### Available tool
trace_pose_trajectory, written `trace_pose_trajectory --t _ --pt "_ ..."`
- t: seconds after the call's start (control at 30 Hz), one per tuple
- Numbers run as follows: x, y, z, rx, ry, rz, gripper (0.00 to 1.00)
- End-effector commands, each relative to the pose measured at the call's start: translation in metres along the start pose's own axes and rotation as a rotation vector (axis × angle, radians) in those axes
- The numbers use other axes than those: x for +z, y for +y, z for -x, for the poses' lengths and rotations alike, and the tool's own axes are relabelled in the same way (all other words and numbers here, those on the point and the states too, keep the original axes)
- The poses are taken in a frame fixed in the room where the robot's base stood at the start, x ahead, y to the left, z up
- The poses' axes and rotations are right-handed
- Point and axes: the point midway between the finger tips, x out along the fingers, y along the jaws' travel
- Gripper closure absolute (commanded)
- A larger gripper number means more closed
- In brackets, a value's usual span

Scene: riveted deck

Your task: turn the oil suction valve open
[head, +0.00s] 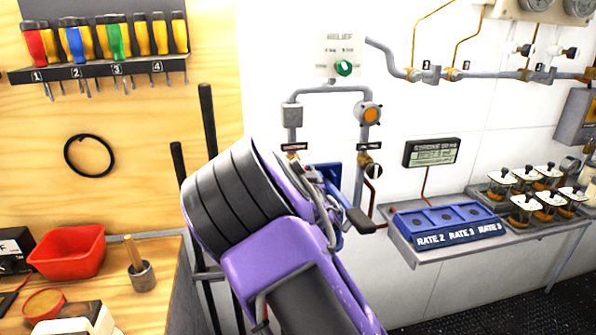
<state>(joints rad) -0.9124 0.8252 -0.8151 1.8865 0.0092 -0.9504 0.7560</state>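My gripper (360,220) is at the end of my purple arm, in front of the white wall below the pipework. Its dark tip shows beside a blue part on the wall; the rest is hidden by my arm, so I cannot tell whether it is open or shut. A grey pipe loop on the wall carries a valve (373,170) with a dark round end and a brass-coloured body, just above my gripper. A small label above it is too small to read. I cannot tell which fitting is the oil suction valve. Contact is unclear.
Above are an orange-faced round fitting (371,114) and a green knob (343,68) on a plate. A grey shelf (425,256) at right holds a blue tray (445,222). A workbench with a red bin (68,252) is at left. Dark vertical bars stand behind my arm.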

Motion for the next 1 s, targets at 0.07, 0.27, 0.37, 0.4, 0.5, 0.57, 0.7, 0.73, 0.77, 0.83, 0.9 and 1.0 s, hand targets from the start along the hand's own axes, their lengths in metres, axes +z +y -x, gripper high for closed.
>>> trace_pose_trajectory --t 0.07,0.27,0.37,0.4,0.5,0.57,0.7,0.73,0.77,0.83,0.9,1.0 --pt "0.0 0.0002 0.0001 0.0 0.0 0.0 0.11" --pt "0.0001 0.0 0.0003 0.0 0.0 0.0 0.38" --pt "0.0001 0.0 0.0004 0.0 0.0 0.001 0.56" --pt "0.0001 0.0 0.0004 0.0 0.0 0.001 0.63" --pt "0.0001 0.0 0.0004 0.0 0.0 0.001 0.81" --pt "0.0002 0.0 0.0005 0.0 0.0 0.001 0.92" --pt "0.0007 0.0001 0.0005 0.0 0.0 0.003 0.97" --pt "0.001 0.0003 0.0005 0.0 0.0 0.005 0.97" --pt "0.0013 0.0005 0.0005 0.0 0.0 0.008 0.97" --pt "0.002 0.0008 0.0005 0.0 0.001 0.017 0.97" --pt "0.0036 0.0008 0.0005 0.0 0.001 0.033 0.97" --pt "0.0048 0.0017 0.0005 0.0 0.004 0.071 0.97"
